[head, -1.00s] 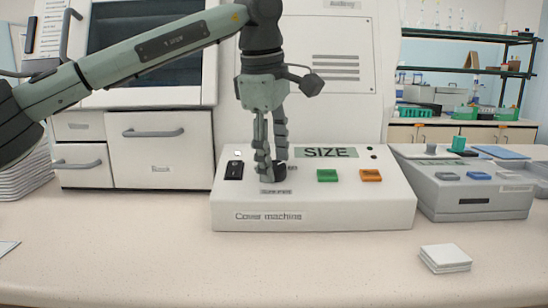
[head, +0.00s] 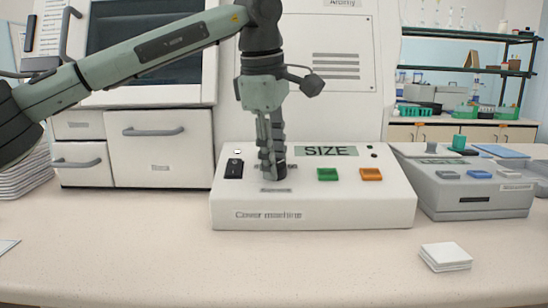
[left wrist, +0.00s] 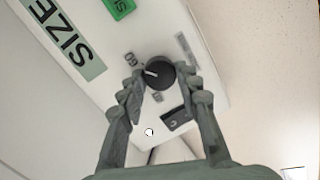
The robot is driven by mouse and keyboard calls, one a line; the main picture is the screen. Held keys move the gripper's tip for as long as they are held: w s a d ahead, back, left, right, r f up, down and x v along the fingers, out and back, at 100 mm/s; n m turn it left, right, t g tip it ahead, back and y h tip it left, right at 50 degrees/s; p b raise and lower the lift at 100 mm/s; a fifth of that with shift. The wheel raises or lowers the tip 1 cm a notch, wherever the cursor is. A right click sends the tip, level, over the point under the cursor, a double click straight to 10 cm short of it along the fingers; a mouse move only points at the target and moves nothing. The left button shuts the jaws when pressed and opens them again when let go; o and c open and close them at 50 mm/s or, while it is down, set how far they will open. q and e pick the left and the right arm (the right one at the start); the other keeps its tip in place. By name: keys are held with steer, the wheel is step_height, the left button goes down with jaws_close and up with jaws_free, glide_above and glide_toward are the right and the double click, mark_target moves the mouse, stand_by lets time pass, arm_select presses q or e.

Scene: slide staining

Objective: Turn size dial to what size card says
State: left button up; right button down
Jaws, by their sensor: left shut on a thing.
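The white cover machine (head: 312,216) stands on the counter with a "SIZE" label (head: 326,151) on its top. My left gripper (head: 272,172) points straight down at the left part of this top and mostly hides the dial in the head view. In the left wrist view the round black dial (left wrist: 157,74) with a white pointer line sits between the fingertips of my left gripper (left wrist: 158,66), which is shut on it. Small size marks (left wrist: 131,59) beside the dial are too blurred to read surely. No card with a readable size shows. My right gripper is out of view.
A black switch (head: 234,168), a green button (head: 327,174) and an orange button (head: 371,174) flank the gripper. A grey device (head: 475,195) stands at the right. A white stack (head: 445,257) lies at front right. The front counter is mostly clear.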

arm_select(q)
steer(key=n+b, duration=0.1)
steer(key=n, duration=0.2)
steer(key=shift+f+b, duration=0.15)
steer(key=shift+b, duration=0.2)
steer(key=n+t+b, duration=0.1)
steer(key=n+b, duration=0.2)
steer(key=n, duration=0.2)
steer(key=shift+s+a+n+h, duration=0.1)
steer(key=shift+s+n+h, duration=0.05)
steer(key=shift+n+h, duration=0.2)
steer(key=shift+n+b, duration=0.3)
steer(key=shift+n, duration=0.65)
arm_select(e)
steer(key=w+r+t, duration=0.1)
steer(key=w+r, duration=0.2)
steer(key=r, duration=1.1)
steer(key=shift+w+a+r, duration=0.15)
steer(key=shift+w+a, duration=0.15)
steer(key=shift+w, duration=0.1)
arm_select(q)
steer(key=o, duration=1.2)
steer(key=shift+c, duration=0.2)
steer(key=v, duration=1.2)
steer(key=shift+s, duration=0.25)
